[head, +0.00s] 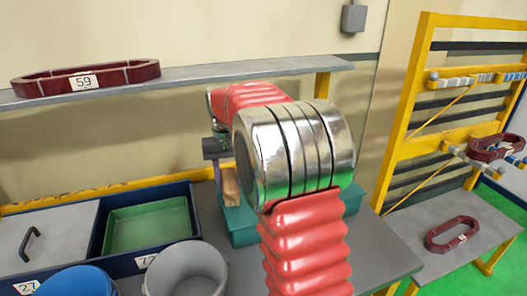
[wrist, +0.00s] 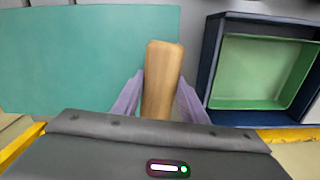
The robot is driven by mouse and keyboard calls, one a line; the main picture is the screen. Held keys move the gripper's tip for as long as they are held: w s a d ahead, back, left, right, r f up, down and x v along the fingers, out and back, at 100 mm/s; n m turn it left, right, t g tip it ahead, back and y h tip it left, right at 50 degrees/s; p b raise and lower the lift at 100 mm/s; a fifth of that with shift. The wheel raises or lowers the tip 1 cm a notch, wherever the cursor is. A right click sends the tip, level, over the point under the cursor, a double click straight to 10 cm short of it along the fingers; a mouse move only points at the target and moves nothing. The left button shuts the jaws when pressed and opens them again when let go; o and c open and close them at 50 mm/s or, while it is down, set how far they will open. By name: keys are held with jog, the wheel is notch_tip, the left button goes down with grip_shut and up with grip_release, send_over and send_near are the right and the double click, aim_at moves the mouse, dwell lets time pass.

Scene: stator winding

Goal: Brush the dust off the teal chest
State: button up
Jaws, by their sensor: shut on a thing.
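The teal chest (head: 243,229) stands on the grey table, partly hidden behind my arm in the head view. Its flat teal top (wrist: 85,55) fills the left of the wrist view. My gripper (wrist: 159,92) is shut on a pale wooden piece, which looks like the brush handle (wrist: 162,62). The handle lies between the two purple fingers, by the chest's right edge in the wrist view. In the head view the wood (head: 230,187) hangs below my gripper, near the chest. Bristles and dust cannot be made out, and whether the brush touches the chest is unclear.
A dark blue bin holds a green tray (head: 150,224) left of the chest. A grey bucket (head: 187,272) and a blue bucket (head: 77,281) stand in front. A shelf (head: 200,74) with a dark red ring (head: 85,80) runs behind. A yellow rack (head: 412,100) stands right.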

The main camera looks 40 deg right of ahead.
jog(key=shift+r, duration=2.7)
jog(key=shift+f, duration=0.1)
